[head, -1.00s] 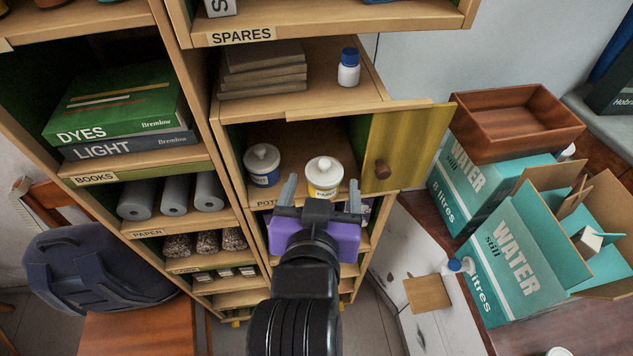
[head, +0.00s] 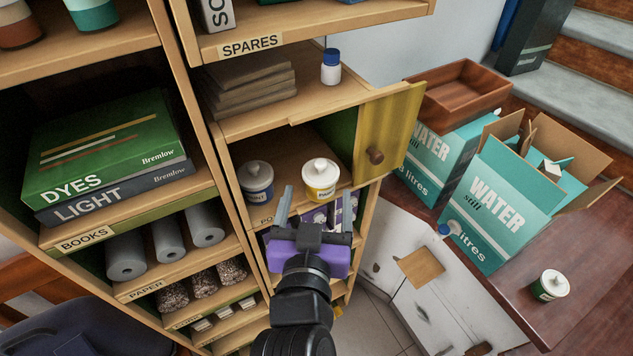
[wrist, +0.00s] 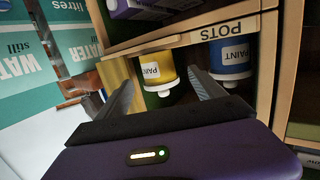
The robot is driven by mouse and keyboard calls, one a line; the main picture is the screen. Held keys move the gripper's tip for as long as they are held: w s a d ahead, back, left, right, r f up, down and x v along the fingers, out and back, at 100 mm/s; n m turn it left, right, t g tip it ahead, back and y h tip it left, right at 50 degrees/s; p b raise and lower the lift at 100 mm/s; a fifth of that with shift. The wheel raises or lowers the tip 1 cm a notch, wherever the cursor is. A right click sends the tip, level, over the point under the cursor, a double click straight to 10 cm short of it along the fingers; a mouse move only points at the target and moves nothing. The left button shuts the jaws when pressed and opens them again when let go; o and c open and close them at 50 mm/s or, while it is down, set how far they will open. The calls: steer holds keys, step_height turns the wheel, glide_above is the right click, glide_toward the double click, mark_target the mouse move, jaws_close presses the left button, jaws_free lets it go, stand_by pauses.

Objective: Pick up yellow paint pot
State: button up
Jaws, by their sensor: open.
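The yellow paint pot (head: 321,181) stands upright on the pots shelf, with a white knobbed lid and a white label. In the wrist view the yellow pot (wrist: 158,72) appears upside down, beyond and between the fingers. My gripper (head: 315,212) is open and empty, in front of the shelf and just short of the yellow pot. The wrist view shows its two fingers (wrist: 163,94) spread apart. A blue paint pot (head: 257,183) stands to the left of the yellow one; it also shows in the wrist view (wrist: 231,58).
The yellow cupboard door (head: 388,130) stands open to the right of the pots. A shelf with a small blue-capped bottle (head: 331,67) is above. Purple-and-white boxes (head: 340,210) sit below. Water cartons (head: 500,208) and a green pot (head: 550,285) stand on the right-hand table.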

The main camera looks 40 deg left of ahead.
mark_target(319, 191)
steer(key=shift+p+x, duration=0.95)
steer(key=shift+x, duration=2)
jaws_close()
